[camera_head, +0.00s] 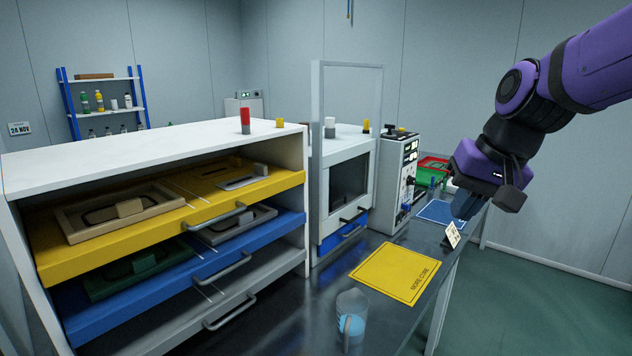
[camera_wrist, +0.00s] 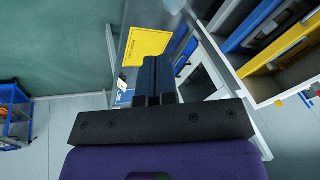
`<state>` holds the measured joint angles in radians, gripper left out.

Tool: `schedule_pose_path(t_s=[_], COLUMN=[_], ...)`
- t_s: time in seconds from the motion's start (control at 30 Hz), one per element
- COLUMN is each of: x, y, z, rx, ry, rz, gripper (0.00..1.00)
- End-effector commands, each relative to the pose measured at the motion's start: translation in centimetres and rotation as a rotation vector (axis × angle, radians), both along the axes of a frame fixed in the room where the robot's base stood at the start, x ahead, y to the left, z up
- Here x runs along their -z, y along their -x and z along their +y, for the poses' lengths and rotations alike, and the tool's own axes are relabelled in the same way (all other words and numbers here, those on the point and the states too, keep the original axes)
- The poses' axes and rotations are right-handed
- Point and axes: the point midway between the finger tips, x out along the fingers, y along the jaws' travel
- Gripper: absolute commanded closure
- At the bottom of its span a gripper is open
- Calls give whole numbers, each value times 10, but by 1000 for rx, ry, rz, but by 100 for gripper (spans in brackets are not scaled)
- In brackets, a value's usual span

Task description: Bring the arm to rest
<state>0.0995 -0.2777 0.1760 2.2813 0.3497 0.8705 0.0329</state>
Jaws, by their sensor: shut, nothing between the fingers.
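My purple and black arm reaches in from the upper right in the head view. My gripper (camera_head: 464,206) points down above the right end of the dark bench, near a small white card stand (camera_head: 452,234). In the wrist view its two dark fingers (camera_wrist: 159,68) lie side by side, shut with nothing between them. The gripper looks clear of the bench, and it holds no object.
A white cabinet (camera_head: 150,136) with pulled-out yellow, blue and grey drawers stands at left. A cup with blue contents (camera_head: 351,318) and a yellow mat (camera_head: 396,272) are on the bench. A cabinet with a raised frame and a control box (camera_head: 398,180) stand behind. Open floor (camera_head: 560,290) lies at right.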

Motion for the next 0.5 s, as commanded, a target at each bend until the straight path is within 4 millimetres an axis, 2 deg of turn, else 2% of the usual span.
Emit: schedule_pose_path(t_s=[0.03,0.3,0.5], x=[-6,-16,-13], y=[16,91,133], z=[-7,-44,-67], rx=[-9,-52,-71], ry=[29,174,251], rz=[-25,-126,-183], gripper=[100,100,100])
